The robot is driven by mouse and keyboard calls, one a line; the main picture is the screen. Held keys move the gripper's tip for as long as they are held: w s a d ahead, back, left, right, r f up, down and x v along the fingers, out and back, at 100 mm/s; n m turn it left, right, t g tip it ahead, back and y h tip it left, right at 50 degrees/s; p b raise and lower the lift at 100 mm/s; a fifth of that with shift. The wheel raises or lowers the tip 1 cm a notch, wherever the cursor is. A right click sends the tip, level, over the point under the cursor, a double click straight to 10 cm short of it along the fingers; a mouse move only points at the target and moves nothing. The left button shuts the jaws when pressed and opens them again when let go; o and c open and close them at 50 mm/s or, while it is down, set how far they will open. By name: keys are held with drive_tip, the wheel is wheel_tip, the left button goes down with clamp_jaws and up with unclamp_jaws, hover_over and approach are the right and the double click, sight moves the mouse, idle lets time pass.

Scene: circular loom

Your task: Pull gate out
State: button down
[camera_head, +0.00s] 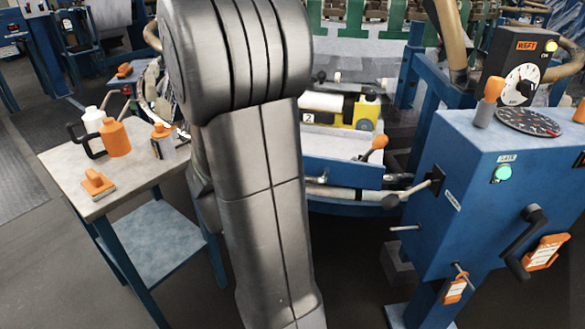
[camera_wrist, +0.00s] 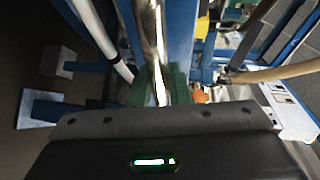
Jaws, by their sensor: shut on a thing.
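In the wrist view my gripper (camera_wrist: 160,88) has its greenish fingers shut around a shiny metal bar (camera_wrist: 150,30), which runs up and away between them. I cannot tell for certain whether this bar is the gate or its handle. In the head view my arm's large grey links cover the middle, and my gripper is hidden. A blue cabinet (camera_head: 470,205) stands at the right, with a lit green lamp (camera_head: 502,174) under a small label that seems to read GATE.
A side table (camera_head: 125,185) at the left holds a white bottle (camera_head: 94,121), an orange bottle (camera_head: 115,138) and an orange-handled tool (camera_head: 97,184). A blue tray (camera_head: 345,173) and a yellow unit (camera_head: 364,114) lie behind my arm. Floor is free at the lower left.

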drive_tip(key=shift+s+a+f, duration=0.1)
drive_tip(key=shift+s, duration=0.55)
drive_tip(key=c, duration=1.4)
unclamp_jaws()
drive_tip(key=shift+s+a, duration=0.1)
drive_tip(key=shift+s, duration=0.1)
drive_tip(key=shift+o, duration=0.2)
drive_tip(key=shift+a, duration=0.1)
drive_tip(key=p+v, duration=0.2)
drive_tip(key=v, duration=1.1)
drive_tip(key=shift+s+p, duration=0.3)
drive_tip(key=shift+p, duration=0.1)
drive_tip(key=shift+w, duration=0.1)
